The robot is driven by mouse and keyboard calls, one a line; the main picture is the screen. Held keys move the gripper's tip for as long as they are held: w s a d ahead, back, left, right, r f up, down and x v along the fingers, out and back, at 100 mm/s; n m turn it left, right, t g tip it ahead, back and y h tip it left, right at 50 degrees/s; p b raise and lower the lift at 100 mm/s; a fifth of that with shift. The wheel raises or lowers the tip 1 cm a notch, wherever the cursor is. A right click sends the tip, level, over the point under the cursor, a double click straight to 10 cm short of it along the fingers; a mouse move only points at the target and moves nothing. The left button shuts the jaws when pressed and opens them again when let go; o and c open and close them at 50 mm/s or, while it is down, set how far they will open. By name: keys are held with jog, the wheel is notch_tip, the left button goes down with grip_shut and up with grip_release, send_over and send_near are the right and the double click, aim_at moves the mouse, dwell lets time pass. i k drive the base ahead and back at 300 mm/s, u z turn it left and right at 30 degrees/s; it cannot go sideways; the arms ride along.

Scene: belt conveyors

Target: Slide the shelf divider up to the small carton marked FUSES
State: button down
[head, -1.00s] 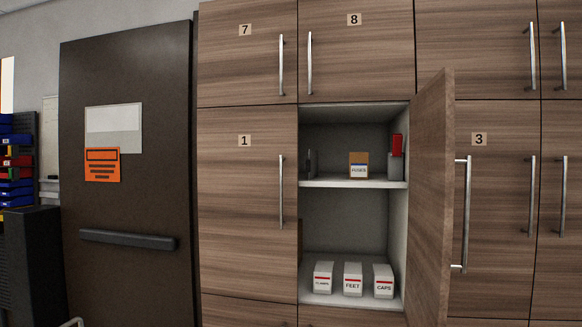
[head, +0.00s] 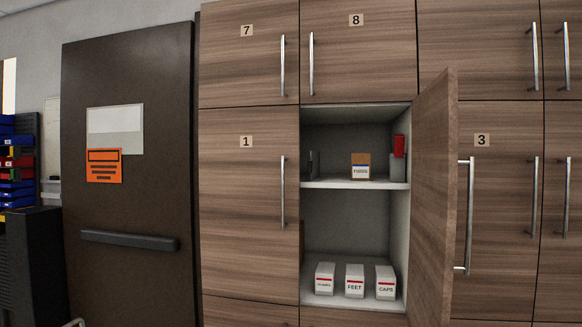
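The small carton marked FUSES (head: 361,167) stands upright on the upper shelf of the open cabinet, a little right of the middle. It is brown with a white label. A dark, thin upright piece (head: 312,164), which looks like the shelf divider, stands near the left end of the same shelf. A clear gap lies between it and the carton. My gripper is not in view.
A grey and red item (head: 397,160) stands at the shelf's right end. Three white boxes, including FEET (head: 355,281) and CAPS (head: 386,283), stand on the lower shelf. The cabinet door (head: 433,195) stands open to the right. A dark door (head: 128,200) is at left.

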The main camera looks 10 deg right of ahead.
aim_at(314, 164)
jog(key=i, duration=0.95)
